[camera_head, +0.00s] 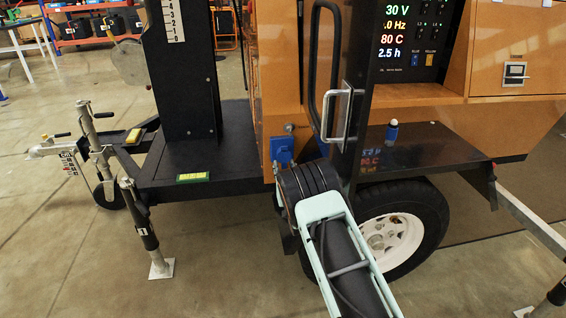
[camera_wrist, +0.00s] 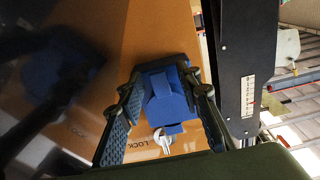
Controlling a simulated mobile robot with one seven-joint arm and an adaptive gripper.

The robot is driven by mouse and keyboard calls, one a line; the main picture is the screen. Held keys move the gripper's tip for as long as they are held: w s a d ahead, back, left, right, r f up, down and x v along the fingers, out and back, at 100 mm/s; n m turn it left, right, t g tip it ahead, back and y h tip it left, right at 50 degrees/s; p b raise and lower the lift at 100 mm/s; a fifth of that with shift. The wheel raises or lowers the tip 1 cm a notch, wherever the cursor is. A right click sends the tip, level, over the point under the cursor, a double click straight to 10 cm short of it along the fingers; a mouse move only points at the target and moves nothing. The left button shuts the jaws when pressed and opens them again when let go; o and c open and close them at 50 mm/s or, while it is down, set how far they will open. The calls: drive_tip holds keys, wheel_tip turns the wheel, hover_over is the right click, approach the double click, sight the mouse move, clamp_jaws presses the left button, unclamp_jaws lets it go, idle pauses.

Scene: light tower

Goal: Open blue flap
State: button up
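The blue flap (camera_head: 281,149) is on a blue socket box on the orange panel of the tower's body, left of the wheel. In the wrist view the blue flap (camera_wrist: 166,103) faces me, with a small tab at its lower edge. My gripper (camera_wrist: 164,82) is open, with one blue-padded finger on each side of the blue box. The fingertips are close to its sides; I cannot tell whether they touch. In the head view my arm reaches up to just below the box and the fingers are hard to make out.
A black mast (camera_wrist: 247,75) stands close on the right in the wrist view.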

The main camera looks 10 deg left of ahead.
drive_tip(key=shift+w+a, duration=0.1)
drive_tip(key=shift+w, duration=0.2)
clamp_jaws()
idle(0.4)
